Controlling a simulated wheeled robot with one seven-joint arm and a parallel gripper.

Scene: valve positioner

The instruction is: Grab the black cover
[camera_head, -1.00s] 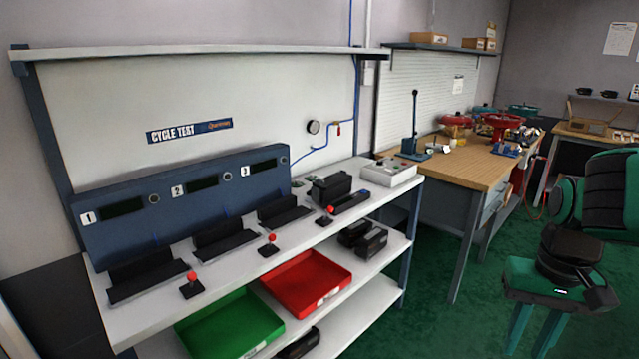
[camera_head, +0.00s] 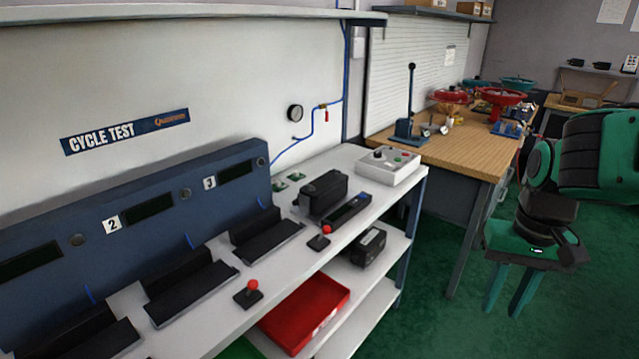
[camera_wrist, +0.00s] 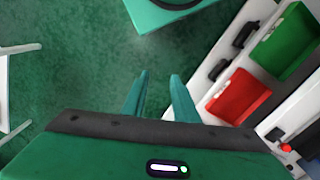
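A black box-shaped cover (camera_head: 324,192) sits on the white bench top, toward its right end. Beside it, on its front side, lies a long, low black unit (camera_head: 347,211) with a blue part. My gripper (camera_head: 510,305) is at the right of the head view, over the green floor and well away from the cover. Its two green fingers point down and stand apart with nothing between them. The fingers also show in the wrist view (camera_wrist: 160,90), above bare floor. The cover cannot be made out in the wrist view.
Red-knobbed levers (camera_head: 249,292) stand along the bench's front edge. A grey-white control box (camera_head: 388,168) is at its right end. Below are a red tray (camera_head: 305,312) and a black boxy unit (camera_head: 369,247). A wooden workbench (camera_head: 465,150) stands behind. Floor between bench and gripper is clear.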

